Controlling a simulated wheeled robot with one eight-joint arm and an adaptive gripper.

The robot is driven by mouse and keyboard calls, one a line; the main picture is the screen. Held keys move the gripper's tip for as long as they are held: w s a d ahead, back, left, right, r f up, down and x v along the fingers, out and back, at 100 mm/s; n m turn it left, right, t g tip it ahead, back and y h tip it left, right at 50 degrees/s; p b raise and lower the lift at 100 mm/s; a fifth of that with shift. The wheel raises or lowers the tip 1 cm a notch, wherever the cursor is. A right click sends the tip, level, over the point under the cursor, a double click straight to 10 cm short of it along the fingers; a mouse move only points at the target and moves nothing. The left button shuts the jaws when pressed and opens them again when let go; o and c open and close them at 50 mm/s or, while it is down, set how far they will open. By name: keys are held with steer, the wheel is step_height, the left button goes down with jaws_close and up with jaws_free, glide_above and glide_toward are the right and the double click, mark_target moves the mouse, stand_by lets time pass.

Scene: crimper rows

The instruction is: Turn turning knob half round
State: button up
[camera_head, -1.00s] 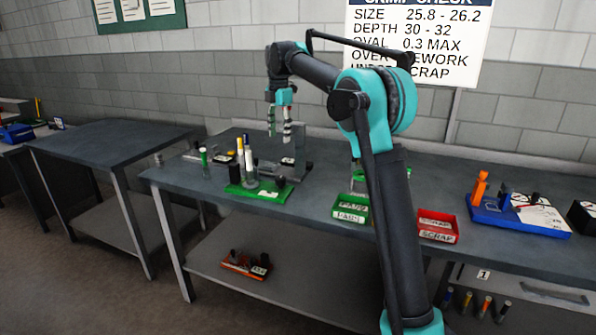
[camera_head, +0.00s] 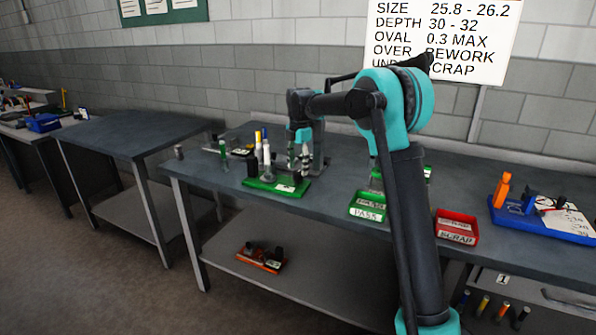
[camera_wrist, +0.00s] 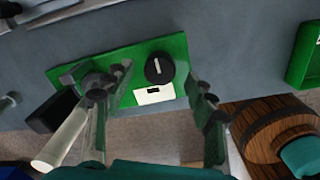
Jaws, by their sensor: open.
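The turning knob (camera_wrist: 160,68) is a round black dial with a white line across its top. It sits on a green base plate (camera_wrist: 125,66), beside a white label (camera_wrist: 154,95) with a black mark. In the head view the green plate (camera_head: 262,186) lies near the left end of the workbench. My gripper (camera_wrist: 152,98) is open and empty, pointing down over the plate. In the wrist view the knob shows between the two fingers, towards the far side, with no visible contact. In the head view my gripper (camera_head: 299,165) hangs low over the plate's right part.
A green pass tray (camera_head: 367,214) and a red scrap tray (camera_head: 457,237) lie farther right. The bench front is mostly clear.

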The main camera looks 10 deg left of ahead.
steer(key=shift+f, duration=1.05)
steer(key=c, duration=1.2)
